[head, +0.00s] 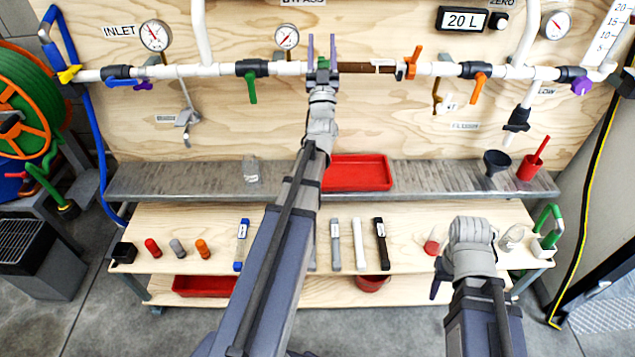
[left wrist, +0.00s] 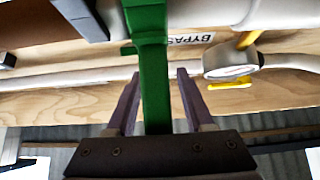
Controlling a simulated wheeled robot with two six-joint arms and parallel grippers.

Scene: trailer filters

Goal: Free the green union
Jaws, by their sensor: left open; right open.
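The green union (left wrist: 150,60) is a green body with a long arm that fills the middle of the left wrist view. My left gripper (head: 322,48) is raised to the pipe line in the head view. Its two purple fingers (left wrist: 160,95) stand open on either side of the green arm, with a gap showing on both sides. In the head view my gripper hides most of the union. My right gripper (head: 440,275) is low at the right, in front of the lower shelf, far from the union; its fingers are mostly hidden by its wrist.
The white pipe (head: 205,71) carries a green-handled valve (head: 251,85), an orange lever (head: 412,62) and a brown section (head: 357,67). A red tray (head: 355,173) lies on the grey ledge (head: 430,176). The lower shelf (head: 285,225) holds several cartridges and caps.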

